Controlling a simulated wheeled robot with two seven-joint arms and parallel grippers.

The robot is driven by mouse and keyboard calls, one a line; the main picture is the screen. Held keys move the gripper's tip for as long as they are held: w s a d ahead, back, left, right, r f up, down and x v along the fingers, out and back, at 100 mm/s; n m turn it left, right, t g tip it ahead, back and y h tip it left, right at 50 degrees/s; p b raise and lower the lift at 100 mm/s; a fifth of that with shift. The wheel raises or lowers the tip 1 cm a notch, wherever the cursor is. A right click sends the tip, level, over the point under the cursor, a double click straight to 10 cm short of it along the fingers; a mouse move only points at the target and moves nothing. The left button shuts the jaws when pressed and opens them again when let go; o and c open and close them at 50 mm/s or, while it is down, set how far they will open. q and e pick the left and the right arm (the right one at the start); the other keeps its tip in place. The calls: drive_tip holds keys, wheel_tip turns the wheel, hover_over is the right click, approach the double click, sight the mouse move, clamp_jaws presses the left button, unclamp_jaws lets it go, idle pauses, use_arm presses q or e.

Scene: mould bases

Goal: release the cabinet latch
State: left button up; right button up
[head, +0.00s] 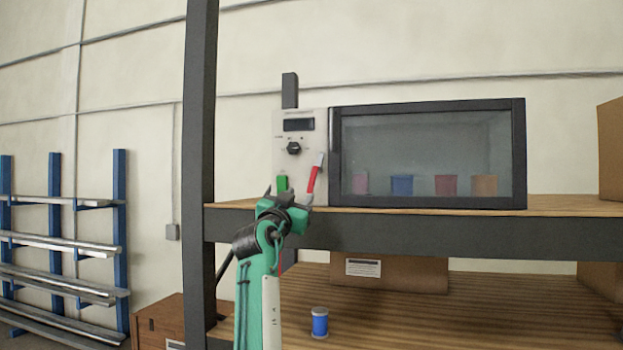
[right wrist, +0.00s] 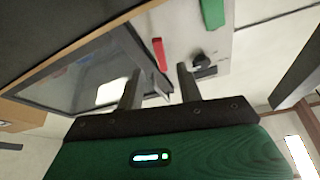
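The cabinet (head: 433,155) stands on the upper wooden shelf, with a dark-framed glass door on the right and a pale control panel (head: 283,155) on the left. A red latch handle (head: 315,175) with a pale tip tilts on the panel beside the door edge. It also shows in the right wrist view (right wrist: 159,54). My right gripper (head: 290,192) is just in front of the panel's lower part, near the handle. In the right wrist view its two fingers (right wrist: 158,88) are apart, with nothing between them; the red handle lies beyond them. My left gripper is not in view.
A green part (head: 282,183) and a black knob (head: 293,148) are on the panel near my right gripper. Several coloured containers show behind the glass. A dark upright post (head: 199,150) stands left of the cabinet. A blue can (head: 319,322) stands on the lower shelf.

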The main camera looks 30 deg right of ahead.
sight(311, 185)
drive_tip(key=p+x, duration=0.3)
drive_tip(key=x, duration=0.4)
drive_tip(key=shift+w+d+r+p, duration=0.15)
drive_tip(key=shift+d+r+p, duration=0.15)
drive_tip(key=shift+p, duration=0.1)
drive_tip(key=shift+w+d+r+p, duration=0.1)
drive_tip(key=shift+w+d+p, duration=0.25)
drive_tip(key=shift+d, duration=0.3)
clamp_jaws()
